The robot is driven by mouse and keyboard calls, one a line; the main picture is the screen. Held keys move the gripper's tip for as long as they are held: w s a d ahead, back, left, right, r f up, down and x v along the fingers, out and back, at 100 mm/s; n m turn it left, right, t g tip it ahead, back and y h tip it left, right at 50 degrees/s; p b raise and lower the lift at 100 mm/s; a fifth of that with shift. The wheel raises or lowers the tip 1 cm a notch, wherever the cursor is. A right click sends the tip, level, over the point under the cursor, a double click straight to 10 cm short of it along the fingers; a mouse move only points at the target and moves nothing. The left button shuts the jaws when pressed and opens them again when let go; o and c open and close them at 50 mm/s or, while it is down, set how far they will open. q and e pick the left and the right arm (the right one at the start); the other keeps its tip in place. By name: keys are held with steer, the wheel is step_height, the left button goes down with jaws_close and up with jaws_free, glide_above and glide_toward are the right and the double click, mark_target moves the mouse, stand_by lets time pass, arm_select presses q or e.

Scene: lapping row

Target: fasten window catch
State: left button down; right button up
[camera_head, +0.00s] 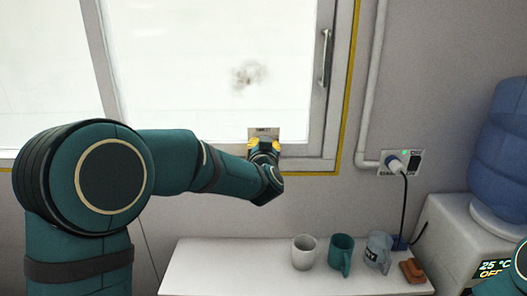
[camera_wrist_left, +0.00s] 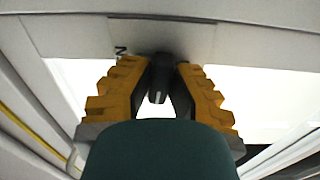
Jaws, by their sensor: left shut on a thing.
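The window (camera_head: 205,60) fills the upper left of the head view, with a pale frame. The catch's plate (camera_head: 264,131) sits on the lower frame near the right corner, with small marks on it. My left gripper (camera_head: 264,147) is at this plate and covers most of the catch. In the left wrist view its yellow fingers (camera_wrist_left: 160,76) are on either side of the dark catch handle (camera_wrist_left: 158,86), shut on it. The handle points down from the plate in that view. My right gripper is not in view.
Below the window a white table (camera_head: 225,270) bears a white mug (camera_head: 303,252), a teal mug (camera_head: 341,254), a grey-blue mug (camera_head: 378,250) and a brown block (camera_head: 412,270). A plugged socket (camera_head: 401,162) and a water cooler (camera_head: 462,235) are at right.

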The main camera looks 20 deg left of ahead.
arm_select(q)
steer(key=shift+n+b, duration=0.3)
steer(key=shift+n, duration=0.3)
steer(key=shift+r, duration=0.1)
steer(key=c, duration=0.9)
jaws_free()
steer(key=v, duration=1.2)
